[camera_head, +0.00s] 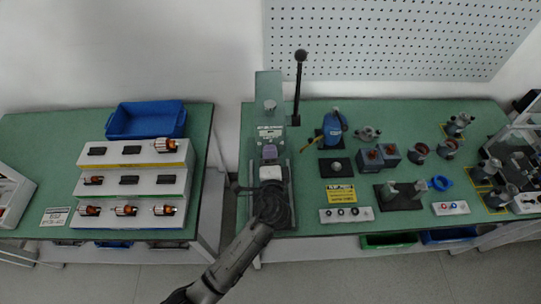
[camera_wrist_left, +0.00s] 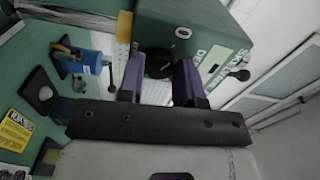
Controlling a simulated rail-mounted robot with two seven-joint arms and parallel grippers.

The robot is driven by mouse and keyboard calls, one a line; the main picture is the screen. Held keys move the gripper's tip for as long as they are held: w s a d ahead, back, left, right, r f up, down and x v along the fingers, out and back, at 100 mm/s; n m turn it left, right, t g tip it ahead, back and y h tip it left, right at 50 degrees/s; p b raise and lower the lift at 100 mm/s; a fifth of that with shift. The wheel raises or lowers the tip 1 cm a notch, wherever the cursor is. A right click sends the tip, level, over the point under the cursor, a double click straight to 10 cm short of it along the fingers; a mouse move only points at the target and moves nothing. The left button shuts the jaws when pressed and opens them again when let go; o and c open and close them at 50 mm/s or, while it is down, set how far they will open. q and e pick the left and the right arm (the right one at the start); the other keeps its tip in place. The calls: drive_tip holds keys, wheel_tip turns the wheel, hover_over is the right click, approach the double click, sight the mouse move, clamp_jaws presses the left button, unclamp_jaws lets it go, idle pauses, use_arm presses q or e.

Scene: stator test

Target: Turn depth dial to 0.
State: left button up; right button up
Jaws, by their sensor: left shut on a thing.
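The depth dial (camera_wrist_left: 159,63) is a dark round knob on the face of a green machine housing (camera_wrist_left: 195,22), seen in the left wrist view. In the head view the left gripper (camera_head: 269,151) is at the front of the green machine (camera_head: 268,85), and the dial is hidden there. The dial's setting cannot be read. My right gripper is not in view.
A black lever (camera_head: 299,75) stands right of the machine. On the left bench are stepped white racks (camera_head: 130,187) with motor parts and a blue bin (camera_head: 147,122).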

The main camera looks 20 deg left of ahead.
use_arm(q)
drive_tip(key=o, duration=0.9)
drive_tip(key=shift+o, duration=0.2)
drive_tip(key=b+v, duration=0.1)
drive_tip(key=v, duration=1.2)
drive_tip(key=shift+s, duration=0.4)
drive_tip(key=shift+d, duration=0.15)
